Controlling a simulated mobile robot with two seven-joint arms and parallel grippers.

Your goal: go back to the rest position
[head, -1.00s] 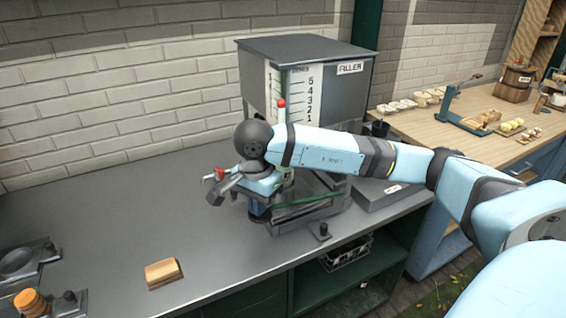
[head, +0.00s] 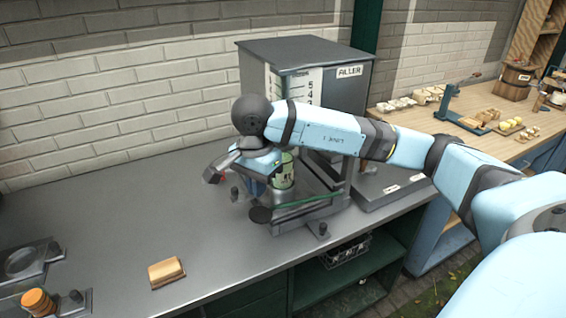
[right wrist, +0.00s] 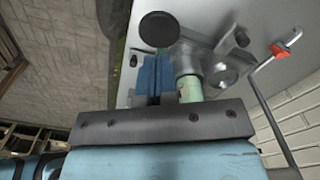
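My right arm reaches in from the right in the head view, with its wrist in front of the filler machine (head: 355,90). My right gripper (right wrist: 158,62) shows in the right wrist view as two blue fingers side by side. They look shut with nothing between them. In the head view the wrist largely hides them. A green jar (head: 284,176) stands just behind the wrist at the machine's base; it also shows beside the fingers in the right wrist view (right wrist: 190,87). My left gripper is in neither view.
A wooden block (head: 167,271) lies on the grey counter (head: 120,220). Dark fixtures (head: 30,262) and an orange stack (head: 36,301) are at the left. A red-handled rod (right wrist: 280,50) is near the gripper. The counter's middle left is clear. A wooden table (head: 420,120) stands right.

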